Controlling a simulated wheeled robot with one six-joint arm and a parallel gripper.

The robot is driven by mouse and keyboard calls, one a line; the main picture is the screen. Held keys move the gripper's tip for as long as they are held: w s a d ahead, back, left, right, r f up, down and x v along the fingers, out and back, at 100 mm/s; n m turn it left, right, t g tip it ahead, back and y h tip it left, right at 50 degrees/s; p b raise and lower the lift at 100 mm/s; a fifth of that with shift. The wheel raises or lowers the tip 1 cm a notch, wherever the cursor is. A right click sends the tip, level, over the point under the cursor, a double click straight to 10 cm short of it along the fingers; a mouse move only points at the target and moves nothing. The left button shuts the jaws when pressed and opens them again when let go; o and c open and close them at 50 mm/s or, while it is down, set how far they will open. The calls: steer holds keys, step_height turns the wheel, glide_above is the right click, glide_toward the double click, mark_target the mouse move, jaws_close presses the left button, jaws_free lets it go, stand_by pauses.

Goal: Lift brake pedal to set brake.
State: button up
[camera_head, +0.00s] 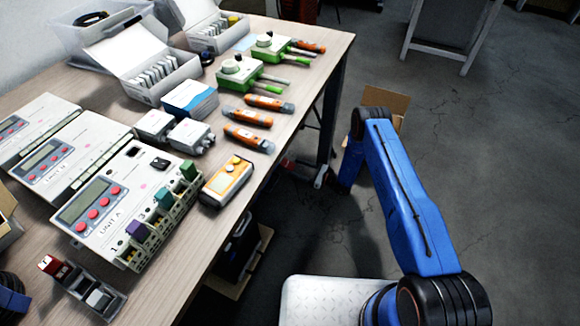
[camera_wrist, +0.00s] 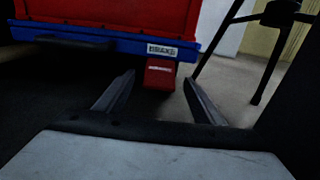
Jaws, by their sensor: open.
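In the wrist view a red brake pedal (camera_wrist: 159,75) hangs under the blue lower edge (camera_wrist: 110,42) of a red cart body (camera_wrist: 120,12). A white label (camera_wrist: 162,50) reading BRAKE sits just above the pedal. My gripper (camera_wrist: 160,80) is open, with its two dark fingers pointing toward the pedal. The pedal appears between the fingertips in the picture; a gap shows on both sides, and I cannot tell how far ahead it is. In the head view my gripper and the pedal cannot be made out; my blue arm reaches down beside the table.
A wooden table (camera_head: 180,270) at the left of the head view holds electronic units, orange sensors and boxes. Its dark leg (camera_head: 334,115) stands near my arm. Open concrete floor (camera_head: 490,160) lies to the right. A dark stand (camera_wrist: 270,45) is right of the cart.

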mark_target(290, 166)
steer(key=shift+x, duration=2.15)
steer(key=c, duration=1.5)
steer(key=shift+r+g+h, duration=0.4)
steer(key=shift+r+h, duration=0.15)
steer(key=shift+h, duration=0.45)
steer(key=shift+r+g+h, duration=0.2)
steer(key=shift+g+h, duration=0.05)
steer(key=shift+h, duration=0.45)
steer(key=shift+r+g+h, duration=0.25)
steer(key=shift+h, duration=0.45)
steer(key=o, duration=1.5)
steer(key=shift+s+d, duration=0.1)
steer(key=shift+d, duration=0.05)
steer(key=v, duration=1.7)
